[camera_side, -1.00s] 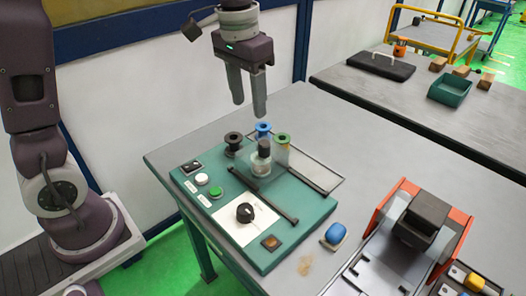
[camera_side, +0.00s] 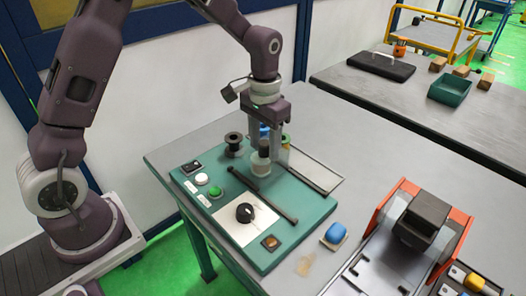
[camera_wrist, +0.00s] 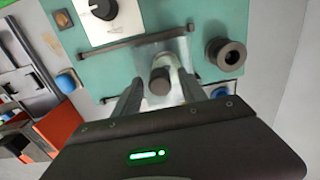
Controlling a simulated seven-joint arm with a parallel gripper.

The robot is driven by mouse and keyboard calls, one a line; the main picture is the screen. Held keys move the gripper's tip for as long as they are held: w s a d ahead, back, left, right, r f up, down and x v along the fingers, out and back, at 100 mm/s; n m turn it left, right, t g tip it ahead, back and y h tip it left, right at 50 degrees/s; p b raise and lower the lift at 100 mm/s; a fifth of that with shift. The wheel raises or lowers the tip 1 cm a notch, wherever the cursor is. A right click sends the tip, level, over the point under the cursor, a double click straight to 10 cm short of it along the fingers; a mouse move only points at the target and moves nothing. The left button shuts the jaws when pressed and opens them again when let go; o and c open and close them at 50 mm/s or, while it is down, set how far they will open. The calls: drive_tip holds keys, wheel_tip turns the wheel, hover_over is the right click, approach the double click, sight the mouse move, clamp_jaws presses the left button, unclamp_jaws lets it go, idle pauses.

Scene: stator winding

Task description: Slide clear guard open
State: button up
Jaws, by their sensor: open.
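The clear guard (camera_wrist: 180,45) is a see-through panel on the green winding station (camera_side: 292,232), lying across two dark rails (camera_side: 265,195). In the side view it is faint and partly behind my fingers. A light cylinder with a dark top (camera_side: 261,162) stands at the guard; in the wrist view its dark round top (camera_wrist: 160,82) lies between my fingers. I cannot tell whether it is the guard's handle or a separate part. My gripper (camera_side: 265,150) is open and low over the station, its fingers on either side of this top. Contact cannot be made out.
Black (camera_side: 234,143), blue (camera_side: 264,130) and yellow-green (camera_side: 285,142) spools stand behind. Buttons (camera_side: 215,191) and a black dial (camera_side: 245,212) are at the front left.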

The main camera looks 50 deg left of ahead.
drive_tip(key=shift+c, duration=0.4)
drive_tip(key=c, duration=0.9)
drive_tip(key=shift+o, duration=0.2)
drive_tip(key=d, duration=1)
drive_tip(key=shift+d, duration=0.25)
drive_tip(key=o, duration=0.9)
drive_tip(key=shift+o, duration=0.2)
wheel_tip(320, 180, up, 6)
drive_tip(key=shift+f, duration=0.1)
drive_tip(key=shift+a, duration=0.1)
